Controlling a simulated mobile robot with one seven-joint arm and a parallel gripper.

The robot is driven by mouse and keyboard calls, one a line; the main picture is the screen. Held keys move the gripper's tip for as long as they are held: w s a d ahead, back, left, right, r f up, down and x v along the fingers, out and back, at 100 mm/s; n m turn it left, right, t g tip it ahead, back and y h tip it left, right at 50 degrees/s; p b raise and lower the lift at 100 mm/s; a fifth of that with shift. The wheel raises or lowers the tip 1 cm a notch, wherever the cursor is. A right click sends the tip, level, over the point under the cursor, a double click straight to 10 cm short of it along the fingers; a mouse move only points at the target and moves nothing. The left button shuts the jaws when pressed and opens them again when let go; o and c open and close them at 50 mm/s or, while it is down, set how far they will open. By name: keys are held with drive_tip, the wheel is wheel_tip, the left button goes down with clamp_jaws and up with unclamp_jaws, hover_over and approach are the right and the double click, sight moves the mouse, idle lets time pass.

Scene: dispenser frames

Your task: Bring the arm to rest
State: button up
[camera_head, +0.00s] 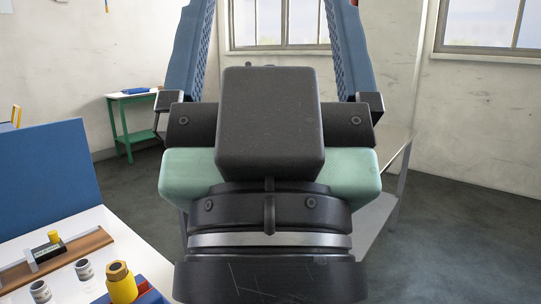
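My gripper (270,20) fills the middle of the head view, close to the camera. Its black body has green sides, and two blue ribbed fingers reach up to the top edge. The fingers stand wide apart, with nothing seen held between them. The fingertips are cut off or hard to see at the top edge. The gripper hides much of the room behind it.
A white table (95,243) with a blue panel (50,178) stands at the left. A grey metal table (378,215) is partly hidden behind my gripper. Floor is open at right.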

wheel_tip(320, 180, up, 16)
drive_tip(key=p, duration=1.4)
drive_tip(key=shift+r, duration=0.1)
